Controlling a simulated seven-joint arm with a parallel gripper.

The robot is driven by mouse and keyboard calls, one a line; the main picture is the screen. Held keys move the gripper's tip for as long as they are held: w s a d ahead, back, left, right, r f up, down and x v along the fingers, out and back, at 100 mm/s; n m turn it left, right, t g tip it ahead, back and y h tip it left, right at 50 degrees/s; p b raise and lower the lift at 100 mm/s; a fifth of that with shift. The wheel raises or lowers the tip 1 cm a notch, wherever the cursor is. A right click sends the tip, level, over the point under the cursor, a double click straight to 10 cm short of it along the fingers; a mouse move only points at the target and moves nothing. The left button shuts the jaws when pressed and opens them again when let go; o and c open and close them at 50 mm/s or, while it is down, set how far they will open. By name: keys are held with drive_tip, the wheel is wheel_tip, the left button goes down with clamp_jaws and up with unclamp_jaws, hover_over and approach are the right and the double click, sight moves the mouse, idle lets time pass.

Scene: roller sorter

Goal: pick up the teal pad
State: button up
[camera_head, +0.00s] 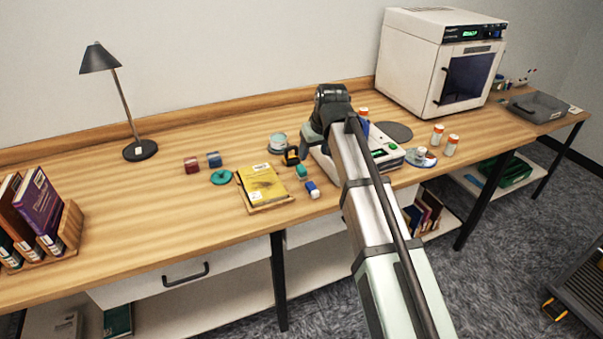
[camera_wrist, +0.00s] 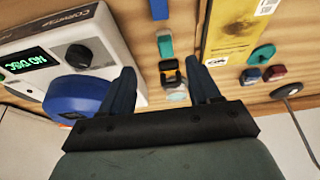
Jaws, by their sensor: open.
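I cannot be certain which of the two is the pad. My gripper (camera_wrist: 164,82) is open and empty above the table, with its fingers spread. Neither teal thing is between the fingers.
The yellow book (camera_head: 263,183) lies on a wooden tray. Red (camera_head: 191,165) and blue (camera_head: 214,159) blocks sit behind the round teal piece. A black-and-yellow item (camera_head: 291,156) and a cup (camera_head: 278,142) stand near my gripper. A lamp (camera_head: 140,150) stands at left.

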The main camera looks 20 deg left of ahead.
sight(302, 168)
drive_tip(key=x, duration=0.2)
drive_tip(key=a+x, duration=0.1)
drive_tip(key=x, duration=0.5)
drive_tip(key=shift+w+a+r, duration=0.2)
drive_tip(key=shift+w+a, duration=0.05)
drive_tip(key=shift+w, duration=0.2)
drive_tip(key=shift+w+a+f, duration=0.25)
drive_tip(key=shift+a+f, duration=0.15)
drive_tip(key=shift+f, duration=0.05)
drive_tip(key=x, duration=0.4)
drive_tip(key=shift+w+a, duration=0.1)
drive_tip(key=shift+a, duration=0.1)
drive_tip(key=shift+r, duration=0.1)
drive_tip(key=c, duration=1.1)
